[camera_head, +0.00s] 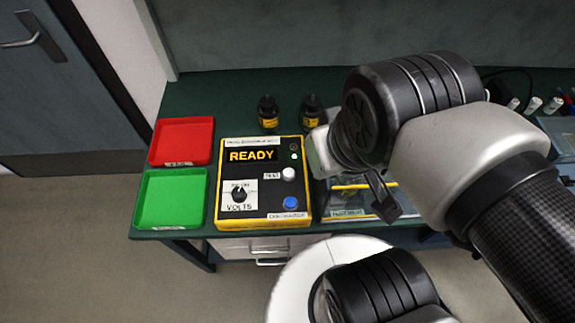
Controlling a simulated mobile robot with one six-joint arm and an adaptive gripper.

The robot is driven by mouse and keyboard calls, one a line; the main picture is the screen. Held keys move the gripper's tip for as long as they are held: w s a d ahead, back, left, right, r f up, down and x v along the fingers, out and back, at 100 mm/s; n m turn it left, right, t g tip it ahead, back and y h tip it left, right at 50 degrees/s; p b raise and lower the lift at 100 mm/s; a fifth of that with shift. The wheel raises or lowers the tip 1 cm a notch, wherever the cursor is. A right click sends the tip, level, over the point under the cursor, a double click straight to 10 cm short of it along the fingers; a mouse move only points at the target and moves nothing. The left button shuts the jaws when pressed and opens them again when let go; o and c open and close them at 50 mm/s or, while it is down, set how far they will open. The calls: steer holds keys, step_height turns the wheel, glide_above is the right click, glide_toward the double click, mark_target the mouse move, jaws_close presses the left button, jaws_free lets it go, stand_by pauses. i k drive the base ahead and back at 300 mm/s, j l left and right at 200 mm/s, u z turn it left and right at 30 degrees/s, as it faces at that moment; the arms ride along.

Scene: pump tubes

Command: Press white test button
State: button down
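The yellow and black tester (229,177) stands on the green bench. Its display (251,155) reads "READY" in orange letters. The white test button (289,174) is on the right side of its face, beside a small label that seems to read "TEST". My gripper (384,202) is to the right of the tester, above a tray-like box. It is apart from the button. Only a dark part of it shows below my wrist, so its opening is not clear.
A blue button (290,203) and a volts knob (239,194) share the tester's face. A red tray (182,141) and a green tray (171,198) lie to the left. Two dark bottles, one at the left (268,112) and one at the right (311,108), stand behind it.

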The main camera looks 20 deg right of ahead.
mark_target(289, 174)
steer(key=z, duration=2.15)
steer(key=k+j, duration=0.2)
steer(key=k, duration=0.25)
steer(key=k+j, duration=0.25)
steer(key=k, duration=0.2)
